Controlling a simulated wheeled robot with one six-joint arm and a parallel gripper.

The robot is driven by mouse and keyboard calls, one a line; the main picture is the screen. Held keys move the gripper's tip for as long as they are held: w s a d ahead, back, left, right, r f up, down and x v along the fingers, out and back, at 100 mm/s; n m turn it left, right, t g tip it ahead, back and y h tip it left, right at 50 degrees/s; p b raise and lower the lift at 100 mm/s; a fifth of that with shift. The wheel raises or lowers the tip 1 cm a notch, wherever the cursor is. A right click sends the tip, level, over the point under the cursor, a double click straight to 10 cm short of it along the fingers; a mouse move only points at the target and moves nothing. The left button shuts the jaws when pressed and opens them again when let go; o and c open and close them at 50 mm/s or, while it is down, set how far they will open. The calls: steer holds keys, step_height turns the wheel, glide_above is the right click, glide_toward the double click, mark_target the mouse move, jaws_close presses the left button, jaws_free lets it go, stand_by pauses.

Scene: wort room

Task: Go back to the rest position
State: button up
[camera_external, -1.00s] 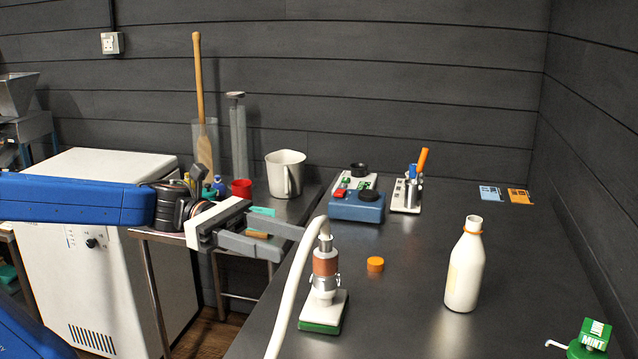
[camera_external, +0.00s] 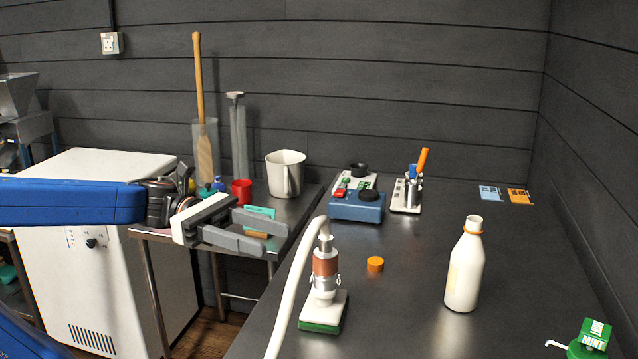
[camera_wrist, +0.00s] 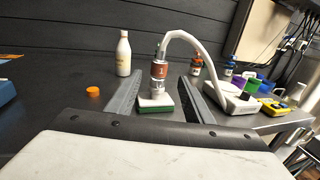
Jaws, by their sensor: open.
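My gripper (camera_external: 275,236) is open and empty in the external view, held level above the gap between the side table and the dark bench. In the wrist view my gripper's two fingers (camera_wrist: 160,92) are spread apart, with a device with a copper-coloured band (camera_wrist: 158,75) beyond and between them. That device also shows in the external view (camera_external: 325,266), upright on a white and green base (camera_external: 323,312) with a white hose (camera_external: 292,285). It stands in front of and to the right of my gripper, apart from it.
A white bottle (camera_external: 465,268) and an orange cap (camera_external: 375,264) stand on the dark bench (camera_external: 410,310). A blue box (camera_external: 357,206) is further back. A white jug (camera_external: 286,174) and red cup (camera_external: 241,190) stand on the side table behind my gripper. The bench's middle is mostly clear.

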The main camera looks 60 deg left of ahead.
steer(key=shift+w, duration=0.1)
steer(key=w+a+y, duration=0.1)
steer(key=w, duration=0.1)
steer(key=w+a+f+m+y, duration=0.1)
steer(key=a, duration=0.1)
steer(key=w+a+f+m+y, duration=0.1)
steer(key=w, duration=0.1)
steer(key=shift+w+a, duration=0.25)
steer(key=shift+w, duration=0.1)
steer(key=w+a+m+y, duration=0.1)
steer(key=a, duration=0.1)
steer(key=w+a+f+m+y, duration=0.1)
steer(key=w+a, duration=0.1)
steer(key=w+a+f+m+y, duration=0.1)
steer(key=w+a, duration=0.1)
steer(key=shift+a+y, duration=0.15)
steer(key=shift+y, duration=0.25)
steer(key=w+a+f+m+y, duration=0.1)
steer(key=a+f+m+y, duration=0.3)
steer(key=a, duration=0.3)
steer(key=s+d+f+m+g+y, duration=0.1)
steer(key=s+f+m+g+y, duration=0.1)
steer(key=s+f+m, duration=0.5)
steer(key=s+d+f+m+g+y, duration=0.1)
steer(key=s+f+m, duration=0.7)
steer(key=s, duration=0.8)
steer(key=shift+d+f+g+y, duration=0.2)
steer(key=shift+g+y, duration=0.4)
steer(key=shift+y, duration=0.3)
